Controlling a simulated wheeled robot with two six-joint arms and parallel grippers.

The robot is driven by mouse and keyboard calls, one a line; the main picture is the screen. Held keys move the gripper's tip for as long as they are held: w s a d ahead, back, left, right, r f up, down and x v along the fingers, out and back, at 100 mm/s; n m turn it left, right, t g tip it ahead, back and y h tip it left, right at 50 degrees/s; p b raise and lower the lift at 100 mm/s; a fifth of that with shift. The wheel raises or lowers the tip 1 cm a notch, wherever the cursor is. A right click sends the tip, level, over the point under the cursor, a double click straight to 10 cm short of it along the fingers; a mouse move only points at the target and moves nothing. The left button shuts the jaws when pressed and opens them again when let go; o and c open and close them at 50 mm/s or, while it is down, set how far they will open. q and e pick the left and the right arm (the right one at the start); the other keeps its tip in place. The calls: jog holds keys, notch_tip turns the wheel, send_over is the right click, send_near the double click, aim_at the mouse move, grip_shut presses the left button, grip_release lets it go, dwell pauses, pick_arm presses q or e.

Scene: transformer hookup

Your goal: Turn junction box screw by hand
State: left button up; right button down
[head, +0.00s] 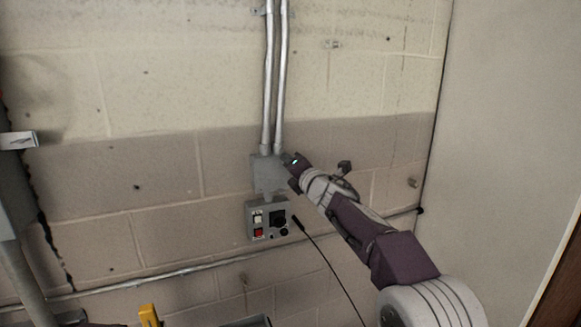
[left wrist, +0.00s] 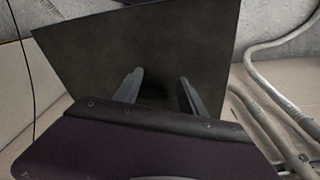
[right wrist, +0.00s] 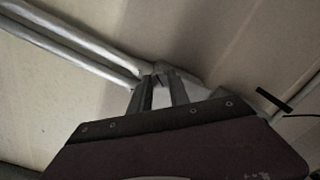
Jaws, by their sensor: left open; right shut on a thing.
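The grey junction box (head: 266,180) is fixed to the block wall, below two vertical conduits. My right gripper (head: 289,161) is at its upper right corner in the head view. In the right wrist view the fingers (right wrist: 158,92) are close together against the pale box (right wrist: 192,88), shut on the junction box screw. The screw itself is hidden between the fingertips. My left gripper (left wrist: 160,88) is open and empty in the left wrist view, with a dark flat panel (left wrist: 150,45) beyond its fingers.
A grey control box (head: 267,219) with white, red and black controls hangs just below the junction box. A black cable (head: 322,252) with a free-looking end hangs beside it. Two conduits (head: 273,85) run up the wall. A yellow object (head: 149,315) shows at the bottom edge.

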jog(key=n, duration=0.5)
jog(key=shift+b, duration=0.4)
jog(key=shift+r+n, duration=0.1)
jog(key=shift+n, duration=0.2)
jog(key=c, duration=1.2)
grip_release()
